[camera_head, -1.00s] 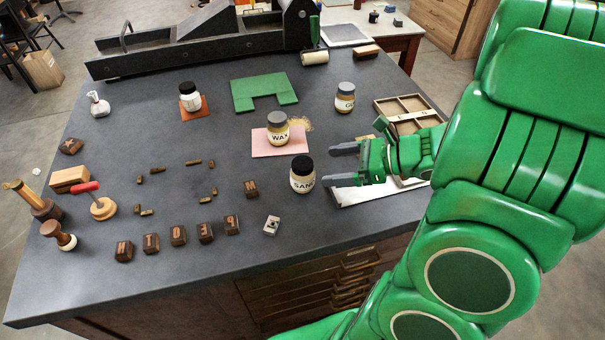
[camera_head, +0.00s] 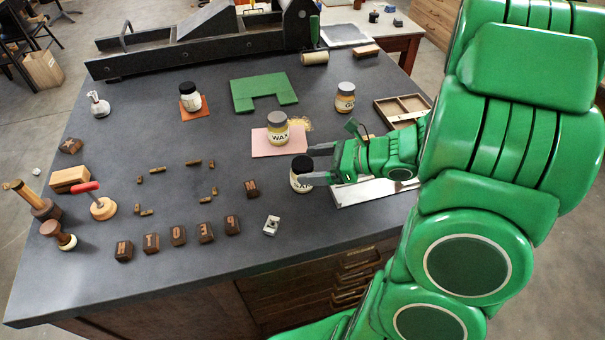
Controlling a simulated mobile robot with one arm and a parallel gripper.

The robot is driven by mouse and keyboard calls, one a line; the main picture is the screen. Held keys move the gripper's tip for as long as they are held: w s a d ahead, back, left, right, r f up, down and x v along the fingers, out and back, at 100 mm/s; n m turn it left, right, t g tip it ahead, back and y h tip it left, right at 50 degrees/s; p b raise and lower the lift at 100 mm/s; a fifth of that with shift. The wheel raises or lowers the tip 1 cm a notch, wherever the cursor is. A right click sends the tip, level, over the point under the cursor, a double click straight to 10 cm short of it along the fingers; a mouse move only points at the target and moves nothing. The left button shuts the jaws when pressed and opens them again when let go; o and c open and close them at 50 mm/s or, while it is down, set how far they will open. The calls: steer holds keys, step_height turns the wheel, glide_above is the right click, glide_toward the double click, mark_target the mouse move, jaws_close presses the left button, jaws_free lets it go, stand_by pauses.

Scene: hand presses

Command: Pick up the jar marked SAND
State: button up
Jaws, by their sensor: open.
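The SAND jar (camera_head: 298,165) has a black lid and a pale label, and stands upright on the dark bench near the middle right. My gripper (camera_head: 310,164) reaches in from the right with its two grey fingers apart. The fingers are around the jar's right part, one on the far side and one across the front, covering part of the label. I cannot tell whether either finger touches the jar. The green gripper body is just right of the jar.
The WAX jar (camera_head: 278,131) stands on a pink sheet (camera_head: 262,148) close behind. Another jar (camera_head: 345,98) is at the back right, and a black-lidded jar (camera_head: 190,96) on an orange sheet at the back left. A wooden letter block (camera_head: 252,188) and a small metal block (camera_head: 271,226) lie front left.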

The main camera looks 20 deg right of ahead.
steer(key=shift+w+a+f, duration=0.25)
steer(key=shift+w+a, duration=0.05)
steer(key=shift+a, duration=0.25)
steer(key=shift+c, duration=0.3)
steer(key=c, duration=1.2)
steer(key=shift+c, duration=0.2)
